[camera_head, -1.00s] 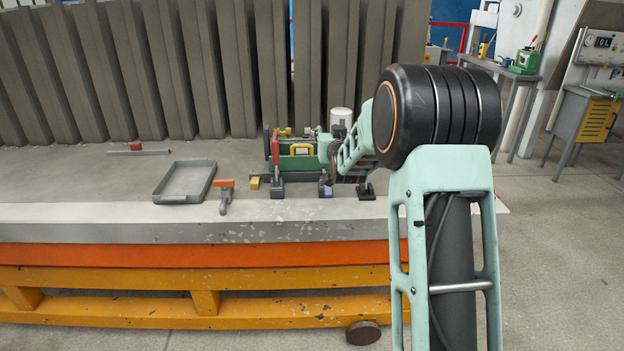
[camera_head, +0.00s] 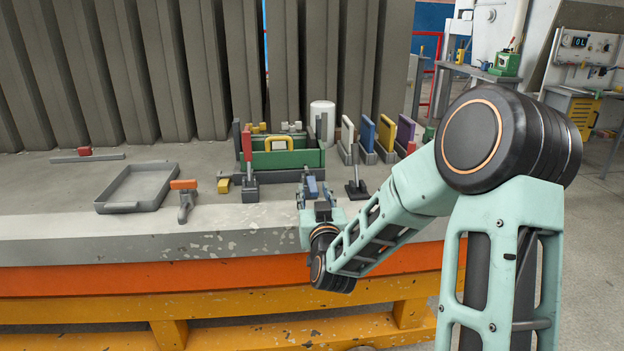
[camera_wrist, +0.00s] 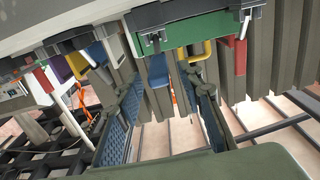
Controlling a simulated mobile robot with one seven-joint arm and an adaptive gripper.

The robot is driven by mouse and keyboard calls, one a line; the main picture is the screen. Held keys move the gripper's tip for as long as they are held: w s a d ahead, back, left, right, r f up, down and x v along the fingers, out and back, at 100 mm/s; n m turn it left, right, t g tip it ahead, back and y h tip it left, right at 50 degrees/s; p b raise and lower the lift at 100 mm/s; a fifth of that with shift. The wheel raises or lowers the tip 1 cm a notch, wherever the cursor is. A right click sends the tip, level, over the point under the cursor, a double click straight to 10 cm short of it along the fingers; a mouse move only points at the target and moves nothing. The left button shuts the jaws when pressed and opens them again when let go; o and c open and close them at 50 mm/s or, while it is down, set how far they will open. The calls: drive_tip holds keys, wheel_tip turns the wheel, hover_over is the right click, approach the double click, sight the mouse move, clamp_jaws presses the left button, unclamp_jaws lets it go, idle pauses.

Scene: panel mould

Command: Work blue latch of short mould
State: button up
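The short mould (camera_head: 285,159) is a green box on the grey bench top, and its side also shows in the wrist view (camera_wrist: 207,32). The blue latch (camera_head: 312,187) stands at its front right, with an upright blue handle. My gripper (camera_head: 311,194) is low at the bench's front edge, directly in front of this latch. In the wrist view, my gripper (camera_wrist: 164,80) is open, its two blue-padded fingers spread apart. The blue handle (camera_wrist: 158,73) appears between the fingertips; I cannot tell whether they touch it. The latch base is partly hidden.
A red-handled latch (camera_head: 248,148) stands left of the blue one, and a black latch (camera_head: 357,185) right. Coloured panels (camera_head: 367,134) and a white cylinder (camera_head: 322,118) stand behind.

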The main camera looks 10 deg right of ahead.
sight(311, 179)
drive_tip(key=w, duration=0.9)
drive_tip(key=shift+w+d+b, duration=0.15)
drive_tip(key=shift+d+b, duration=0.05)
drive_tip(key=shift+b, duration=0.15)
drive_tip(key=shift+c, duration=0.2)
clamp_jaws()
drive_tip(key=shift+f, duration=0.15)
